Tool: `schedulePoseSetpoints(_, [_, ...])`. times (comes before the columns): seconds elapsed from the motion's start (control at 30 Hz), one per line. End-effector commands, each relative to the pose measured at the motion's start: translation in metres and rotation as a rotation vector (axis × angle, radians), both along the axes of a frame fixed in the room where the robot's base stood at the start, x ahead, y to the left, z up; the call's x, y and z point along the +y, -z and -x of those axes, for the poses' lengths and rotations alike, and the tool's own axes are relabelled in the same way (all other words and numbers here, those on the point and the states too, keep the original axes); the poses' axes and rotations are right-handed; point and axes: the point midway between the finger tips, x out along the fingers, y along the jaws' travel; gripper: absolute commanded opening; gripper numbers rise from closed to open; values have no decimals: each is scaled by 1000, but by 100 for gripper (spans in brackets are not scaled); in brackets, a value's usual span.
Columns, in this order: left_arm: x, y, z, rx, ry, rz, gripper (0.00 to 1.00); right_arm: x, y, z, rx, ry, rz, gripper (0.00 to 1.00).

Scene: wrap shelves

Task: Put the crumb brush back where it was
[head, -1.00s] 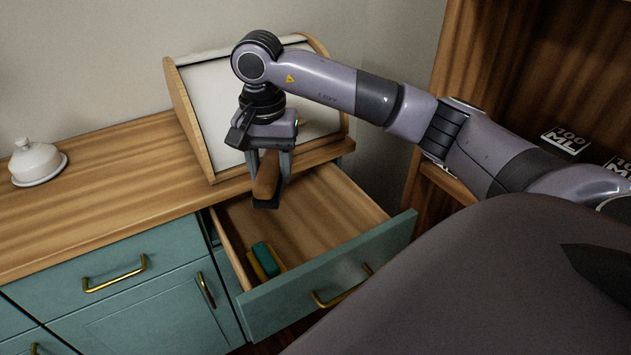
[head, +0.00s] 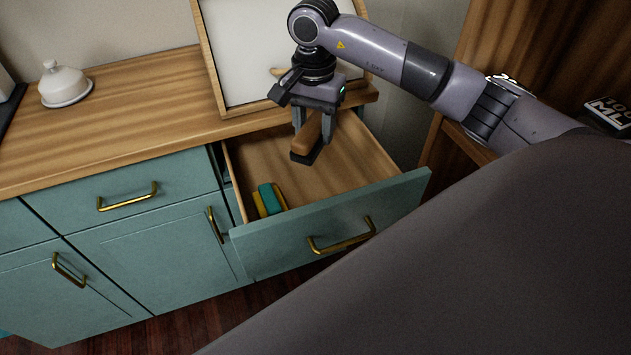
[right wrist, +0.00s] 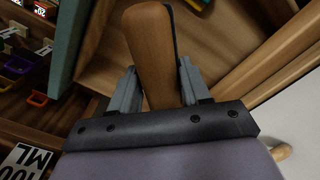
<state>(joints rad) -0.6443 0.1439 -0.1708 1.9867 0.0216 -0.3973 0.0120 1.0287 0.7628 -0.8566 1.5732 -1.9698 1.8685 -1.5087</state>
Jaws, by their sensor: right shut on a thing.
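The crumb brush (head: 307,134) has a brown wooden body with a dark edge. My right gripper (head: 313,128) is shut on it and holds it over the open drawer (head: 345,165). The right wrist view shows the brush's wooden part (right wrist: 152,50) between the two fingers (right wrist: 154,88). The drawer is pulled out of the teal cabinet, and a green and yellow sponge-like item (head: 270,199) lies at its front left. I cannot tell the exact gap between the brush and the drawer floor. My left gripper is not in view.
A white lidded dish (head: 65,84) sits at the left. A wooden shelf (head: 460,150) rises at the right. Most of the drawer floor is bare.

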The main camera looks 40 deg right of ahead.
Motion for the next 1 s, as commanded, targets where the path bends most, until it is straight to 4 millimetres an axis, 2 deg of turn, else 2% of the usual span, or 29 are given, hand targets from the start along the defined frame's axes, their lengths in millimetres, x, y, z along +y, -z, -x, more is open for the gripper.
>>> schedulePoseSetpoints(0.03, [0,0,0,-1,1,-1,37,0,16,2,6,-1,0,23])
schedulePoseSetpoints(0.2, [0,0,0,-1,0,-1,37,1,62,1,6,-1,-1,23])
schedulePoseSetpoints(0.4, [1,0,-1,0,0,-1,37,1,103,1,3,-2,-1,23])
schedulePoseSetpoints(0.67, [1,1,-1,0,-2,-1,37,0,122,0,1,-1,0,23])
schedulePoseSetpoints(0.9, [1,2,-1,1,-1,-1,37,0,156,0,1,-1,0,23])
schedulePoseSetpoints(1.0, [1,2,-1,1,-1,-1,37,0,157,0,-1,-2,-1,23])
